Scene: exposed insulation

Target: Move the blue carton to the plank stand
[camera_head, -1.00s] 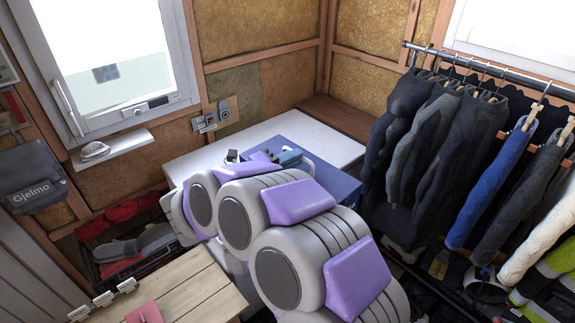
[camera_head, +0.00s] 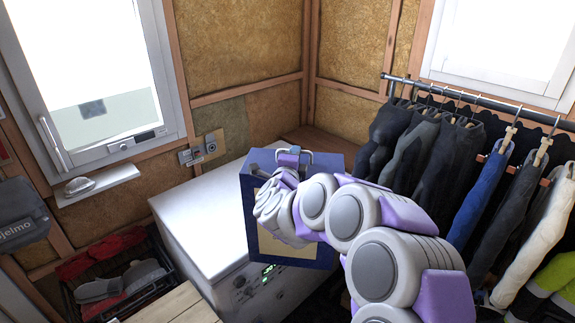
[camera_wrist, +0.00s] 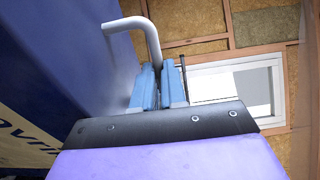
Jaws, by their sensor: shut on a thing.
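The blue carton (camera_head: 322,163) is dark blue with a tan front panel and a metal handle on top. It hangs upright in front of the right end of the white chest, and my arm hides part of its front. My gripper (camera_head: 290,158) is at its top. In the wrist view, the blue fingers of my gripper (camera_wrist: 158,86) are shut on the grey bent handle (camera_wrist: 150,38), with the carton's side (camera_wrist: 60,60) filling the left. The plank stand (camera_head: 172,304), with a pale wood top, shows only partly at the bottom left.
The white chest (camera_head: 200,222) has a clear top. A black crate (camera_head: 118,283) with shoes and red cloth stands left of it. A clothes rail (camera_head: 470,105) with hanging trousers is close on the right. A window ledge (camera_head: 98,187) juts out at the left.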

